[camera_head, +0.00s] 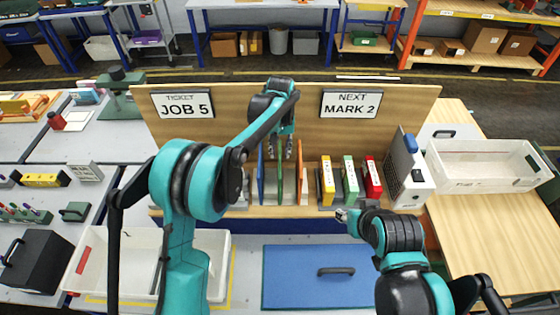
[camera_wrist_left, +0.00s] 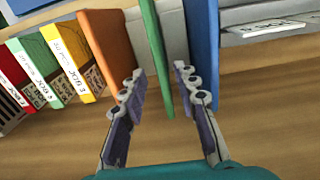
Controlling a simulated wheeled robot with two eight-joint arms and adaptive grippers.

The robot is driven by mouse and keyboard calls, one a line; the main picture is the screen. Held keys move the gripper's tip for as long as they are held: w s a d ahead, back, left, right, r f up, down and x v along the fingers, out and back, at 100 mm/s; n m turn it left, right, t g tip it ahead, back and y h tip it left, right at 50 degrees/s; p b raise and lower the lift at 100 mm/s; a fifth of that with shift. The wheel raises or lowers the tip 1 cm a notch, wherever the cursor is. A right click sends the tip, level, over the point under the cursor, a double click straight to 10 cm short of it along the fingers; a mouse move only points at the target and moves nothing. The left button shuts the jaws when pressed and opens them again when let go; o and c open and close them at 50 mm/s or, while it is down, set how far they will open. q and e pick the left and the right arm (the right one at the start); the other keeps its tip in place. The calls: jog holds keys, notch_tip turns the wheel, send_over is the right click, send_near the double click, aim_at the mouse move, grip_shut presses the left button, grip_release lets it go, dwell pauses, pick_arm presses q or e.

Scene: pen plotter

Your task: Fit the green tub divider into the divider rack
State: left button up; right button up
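The green tub divider (camera_head: 281,184) stands upright on the shelf between a blue divider (camera_head: 261,178) and an orange divider (camera_head: 303,184). My left gripper (camera_head: 283,150) reaches down over it from above. In the left wrist view, the green divider (camera_wrist_left: 156,55) lies between the two fingers of the left gripper (camera_wrist_left: 160,80), with a narrow gap visible on each side. The fingers are open and empty around it. The divider rack's slots are hidden, so I cannot tell how deep the divider sits. My right gripper (camera_head: 345,215) is near the shelf's front edge; its finger opening is unclear.
Yellow (camera_head: 327,181), green (camera_head: 350,180) and red (camera_head: 373,177) binders stand right of the dividers. A wooden back panel (camera_head: 300,105) with two signs rises behind.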

pick_arm(q)
notch_tip(320, 180, up, 4)
jog(key=shift+f, duration=0.1)
jog(key=shift+s+a+r, duration=0.1)
jog(key=shift+r, duration=0.15)
jog(key=s+a+r+t, duration=0.3)
jog(key=s+a+r, duration=0.65)
jog(key=s, duration=0.25)
jog(key=s+a+f+t, duration=0.2)
jog(key=s+a, duration=0.2)
jog(key=s, duration=0.4)
jog(key=s+a+f+t, duration=0.2)
jog(key=s+a+f, duration=0.1)
jog(key=s, duration=0.5)
jog(key=shift+a, duration=0.55)
jog(key=shift+f, duration=0.1)
